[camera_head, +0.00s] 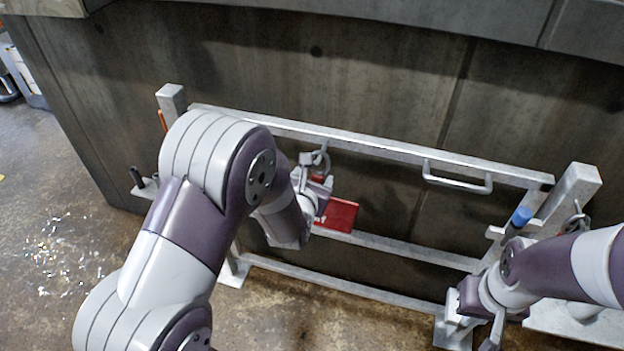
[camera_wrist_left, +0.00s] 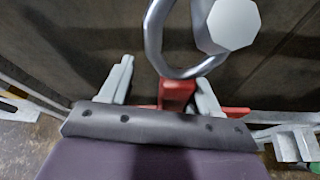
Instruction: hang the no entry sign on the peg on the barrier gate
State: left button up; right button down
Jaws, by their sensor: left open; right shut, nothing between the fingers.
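The red no entry sign (camera_head: 338,215) hangs below the top rail of the barrier gate (camera_head: 400,152), partly hidden by my left arm. In the left wrist view its red tab (camera_wrist_left: 176,95) joins a metal ring (camera_wrist_left: 153,40). The ring appears to loop around the peg (camera_wrist_left: 234,25), whose pale octagonal end covers part of it. My left gripper (camera_head: 318,186) is open, its fingers on either side of the tab; contact with the right finger cannot be told. My right gripper (camera_head: 492,340) is shut and empty, low at the gate's right post.
A bent handle (camera_head: 458,184) sticks out from the top rail, right of the peg. A blue-ended part (camera_head: 521,217) sits by the right post (camera_head: 574,190). A dark wall (camera_head: 300,60) stands close behind the gate.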

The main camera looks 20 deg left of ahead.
pick_arm(q)
jog(key=a+p+v, duration=0.1)
jog(key=p+v, duration=0.2)
jog(key=v, duration=0.9)
jog(key=s+d+f+m+g+h, duration=0.25)
jog(key=s+f+m+g, duration=0.35)
jog(key=m, duration=1.1)
jog(key=s+a+r+m+g+y, duration=0.25)
jog(key=s+m+g, duration=0.45)
jog(key=m, duration=1.1)
notch_tip(320, 180, up, 27)
jog(key=w+a+p, duration=0.2)
jog(key=p, duration=2.4)
jog(key=shift+r+n+t+h, duration=0.15)
jog(key=shift+n+t+h, duration=0.25)
